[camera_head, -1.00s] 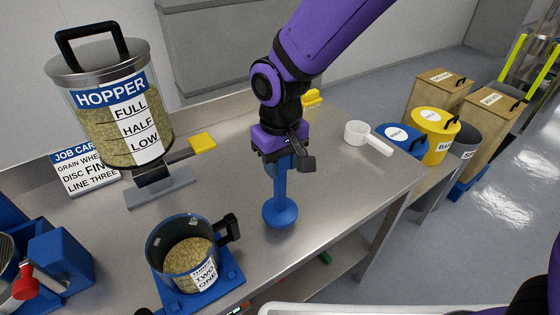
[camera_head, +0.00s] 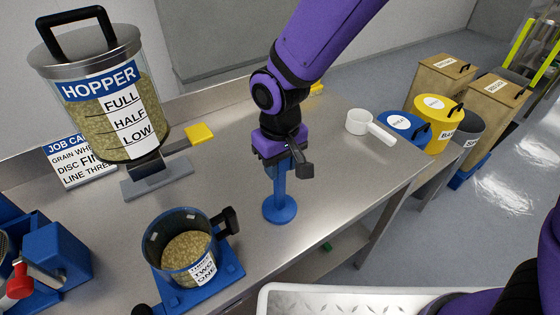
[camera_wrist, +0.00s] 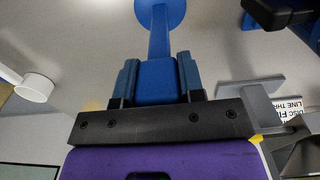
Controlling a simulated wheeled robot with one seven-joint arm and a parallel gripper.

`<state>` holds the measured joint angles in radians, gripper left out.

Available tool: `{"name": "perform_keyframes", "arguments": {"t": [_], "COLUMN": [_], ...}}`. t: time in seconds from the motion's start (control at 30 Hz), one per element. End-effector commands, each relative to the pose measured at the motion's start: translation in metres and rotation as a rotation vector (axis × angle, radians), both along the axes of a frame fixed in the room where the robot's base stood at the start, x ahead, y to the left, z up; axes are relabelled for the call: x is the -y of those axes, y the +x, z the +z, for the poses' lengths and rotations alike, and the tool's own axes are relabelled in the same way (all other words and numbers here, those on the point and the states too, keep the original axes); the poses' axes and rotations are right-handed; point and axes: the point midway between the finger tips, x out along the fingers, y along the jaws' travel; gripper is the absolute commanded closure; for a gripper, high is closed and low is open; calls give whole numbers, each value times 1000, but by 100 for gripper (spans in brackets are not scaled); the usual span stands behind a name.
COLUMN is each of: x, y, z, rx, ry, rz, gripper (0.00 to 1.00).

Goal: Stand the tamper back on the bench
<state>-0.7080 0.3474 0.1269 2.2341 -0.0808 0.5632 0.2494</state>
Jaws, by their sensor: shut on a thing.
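The blue tamper (camera_head: 280,205) is upright, with its round base disc down and a thin shaft above it. Its base is at or just above the bench top (camera_head: 330,185) near the front edge; I cannot tell whether it touches. My gripper (camera_head: 283,166) is above it, pointing down and shut on its handle. In the wrist view, the blue fingers of my gripper (camera_wrist: 158,82) sit on both sides of the tamper's handle (camera_wrist: 157,78). The tamper's shaft and disc show beyond, the disc cut off by the top edge. The fingers partly hide the handle in the head view.
A blue-based pot of grain (camera_head: 190,250) stands left of the tamper. Behind it are the hopper (camera_head: 105,105) and a job card (camera_head: 72,165). A white scoop (camera_head: 368,125) lies to the right. Lidded bins (camera_head: 432,118) stand beyond the bench end. The bench between tamper and scoop is clear.

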Motion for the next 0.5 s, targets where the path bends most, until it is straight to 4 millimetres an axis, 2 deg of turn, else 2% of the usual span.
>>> {"name": "perform_keyframes", "arguments": {"t": [0.03, 0.1, 0.13, 0.5], "x": [0, 0, 0, 0], "y": [0, 0, 0, 0], "z": [-1, -1, -1, 5], "rx": [0, 0, 0, 1], "ry": [0, 0, 0, 1], "rz": [0, 0, 0, 0], "gripper": [59, 43, 38, 38]}}
